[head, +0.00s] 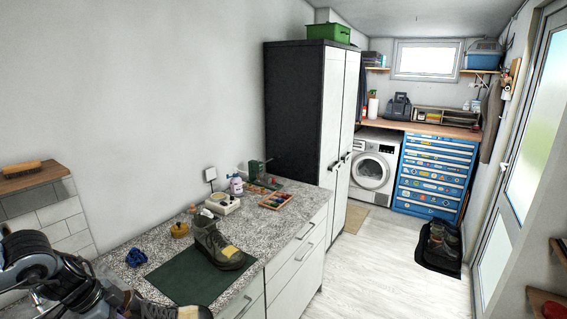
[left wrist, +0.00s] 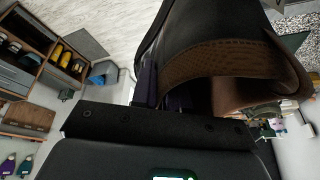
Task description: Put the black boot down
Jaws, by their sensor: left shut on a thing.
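My left gripper (head: 128,304) is at the bottom left of the head view, shut on the black boot (head: 175,312). The boot is cut off by the bottom edge there, so most of it is hidden. In the left wrist view the boot (left wrist: 225,60) fills the upper middle, dark with a brown textured collar, close against the gripper. I cannot tell from these views whether it touches the counter. A second, olive-brown boot (head: 210,243) stands upright on the green mat (head: 180,279), with a yellow piece at its toe. My right gripper is not in view.
The front left part of the mat is clear. More footwear stands on a black floor mat (head: 438,262).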

